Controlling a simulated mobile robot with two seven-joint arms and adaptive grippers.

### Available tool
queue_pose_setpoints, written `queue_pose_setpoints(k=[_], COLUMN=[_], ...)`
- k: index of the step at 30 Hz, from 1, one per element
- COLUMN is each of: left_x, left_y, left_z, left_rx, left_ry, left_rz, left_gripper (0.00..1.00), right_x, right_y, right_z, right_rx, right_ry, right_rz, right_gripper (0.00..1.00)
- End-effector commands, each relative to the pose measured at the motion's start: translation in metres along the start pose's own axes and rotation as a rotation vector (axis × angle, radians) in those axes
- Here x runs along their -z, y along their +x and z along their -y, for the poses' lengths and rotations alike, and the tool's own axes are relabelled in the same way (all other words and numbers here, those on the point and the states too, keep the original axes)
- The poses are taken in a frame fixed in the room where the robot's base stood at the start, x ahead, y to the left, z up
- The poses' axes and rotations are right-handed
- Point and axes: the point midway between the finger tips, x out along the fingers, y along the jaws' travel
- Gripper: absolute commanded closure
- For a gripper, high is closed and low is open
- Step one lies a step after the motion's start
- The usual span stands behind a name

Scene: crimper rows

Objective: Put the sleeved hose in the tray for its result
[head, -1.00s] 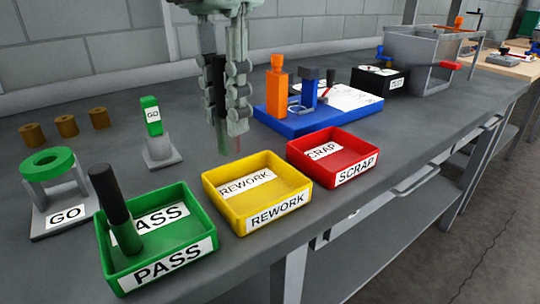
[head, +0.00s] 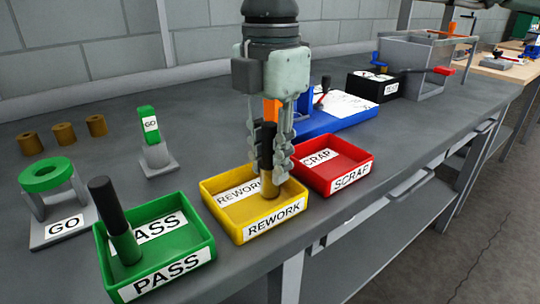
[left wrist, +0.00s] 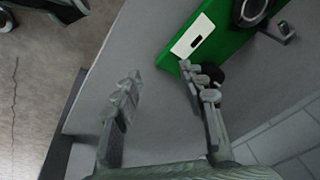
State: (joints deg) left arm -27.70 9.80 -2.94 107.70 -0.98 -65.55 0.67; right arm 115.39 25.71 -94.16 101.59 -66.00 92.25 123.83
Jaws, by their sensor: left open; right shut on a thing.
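My right gripper (head: 270,168) is shut on the sleeved hose (head: 267,150), a black upright hose with a brown sleeve at its lower end. It holds the hose over the yellow REWORK tray (head: 224,226), with the sleeve inside the tray's outline. I cannot tell whether the sleeve touches the tray floor. The green PASS tray (head: 108,262) holds another black hose (head: 107,205) with a green sleeve, standing slightly tilted. The red SCRAP tray (head: 333,190) shows no hose. My left gripper (left wrist: 160,85) is open and empty in the left wrist view, out of the head view.
A green GO ring gauge (head: 47,174) and a green GO block on a stand (head: 158,158) sit left. Several brown sleeves (head: 63,133) stand behind. A blue fixture (head: 318,124) is partly hidden behind my right gripper.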

Motion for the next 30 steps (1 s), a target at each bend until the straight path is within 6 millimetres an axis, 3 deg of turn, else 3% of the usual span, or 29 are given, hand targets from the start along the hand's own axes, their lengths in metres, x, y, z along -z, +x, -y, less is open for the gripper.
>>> queue_pose_setpoints(k=[8,9,14,26,27,30], left_x=[0.007,0.01,0.012,0.003,-0.001,0.001], left_y=[-0.008,-0.011,-0.014,-0.007,0.0,-0.002], left_z=[0.001,0.001,0.002,0.003,0.003,0.003], left_rx=[0.004,0.005,0.006,0.005,0.004,0.005], left_ry=[0.001,0.001,0.0,-0.001,0.0,0.0], left_rz=[-0.008,-0.014,-0.021,-0.002,0.003,-0.001], left_gripper=[0.59,0.59,0.59,0.59,0.59,0.59], right_x=[0.0,0.0,0.0,0.0,0.0,0.0], right_y=[0.003,0.003,0.003,-0.003,-0.006,-0.024], right_z=[0.0,0.0,0.0,0.0,-0.001,-0.001], right_rx=[-0.001,0.0,0.0,0.0,-0.002,-0.004], right_ry=[0.0,0.0,0.0,0.0,0.001,0.002], right_rz=[0.0,0.0,0.0,0.0,0.001,0.002], right_gripper=[1.0,0.74,0.55,0.55,0.55,0.55])
